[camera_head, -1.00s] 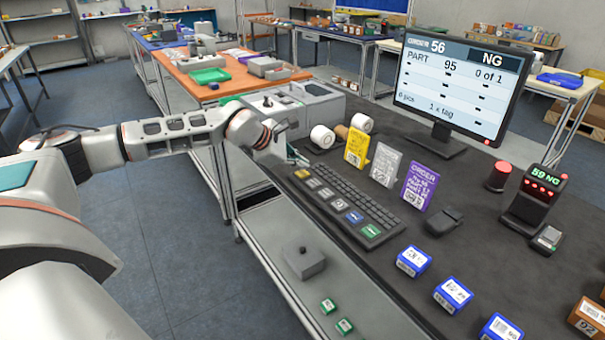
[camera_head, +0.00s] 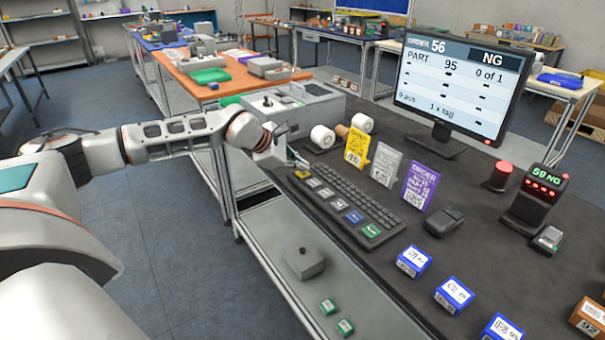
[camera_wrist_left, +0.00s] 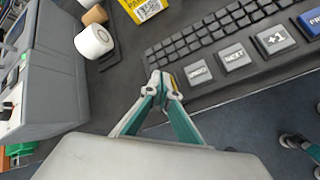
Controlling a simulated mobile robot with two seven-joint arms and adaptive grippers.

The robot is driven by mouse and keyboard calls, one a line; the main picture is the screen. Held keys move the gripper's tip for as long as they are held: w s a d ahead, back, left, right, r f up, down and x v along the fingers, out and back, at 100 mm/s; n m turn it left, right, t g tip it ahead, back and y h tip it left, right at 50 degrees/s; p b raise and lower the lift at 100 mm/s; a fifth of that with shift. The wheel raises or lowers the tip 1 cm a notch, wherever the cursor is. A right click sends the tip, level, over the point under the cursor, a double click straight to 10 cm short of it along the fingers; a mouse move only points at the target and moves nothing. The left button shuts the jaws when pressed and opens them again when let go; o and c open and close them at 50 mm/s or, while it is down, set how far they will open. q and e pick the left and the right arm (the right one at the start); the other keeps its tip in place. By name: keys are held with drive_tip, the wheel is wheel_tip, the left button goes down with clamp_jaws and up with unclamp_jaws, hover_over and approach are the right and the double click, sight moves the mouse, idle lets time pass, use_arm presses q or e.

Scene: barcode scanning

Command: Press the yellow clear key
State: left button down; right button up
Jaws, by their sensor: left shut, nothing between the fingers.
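The black keyboard (camera_head: 345,200) lies on the dark bench top, with a row of large keys along its front edge. The yellow clear key (camera_head: 302,174) is at the left end of that row. My left gripper (camera_head: 296,163) is shut and empty, with its fingertips at the yellow key. In the left wrist view the closed fingertips (camera_wrist_left: 163,82) cover most of the yellow key (camera_wrist_left: 174,82), and only a sliver of it shows beside them. I cannot tell whether they touch it or whether the key is pressed down. My right gripper is not in view.
A monitor (camera_head: 452,85) shows order 56 and NG. Yellow, grey and purple cards stand behind the keyboard. White rolls (camera_head: 322,137) and a grey machine (camera_head: 290,108) are near the gripper. Blue boxes (camera_head: 414,261) lie to the right.

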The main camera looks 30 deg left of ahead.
sight(301, 174)
use_arm(q)
drive_tip(key=shift+f, duration=0.5)
idle(0.7)
drive_tip(key=shift+r, duration=0.1)
drive_tip(key=shift+r+p, duration=0.4)
drive_tip(key=shift+r, duration=0.4)
drive_tip(key=shift+r+p, duration=1.7)
drive_tip(key=shift+r, duration=0.8)
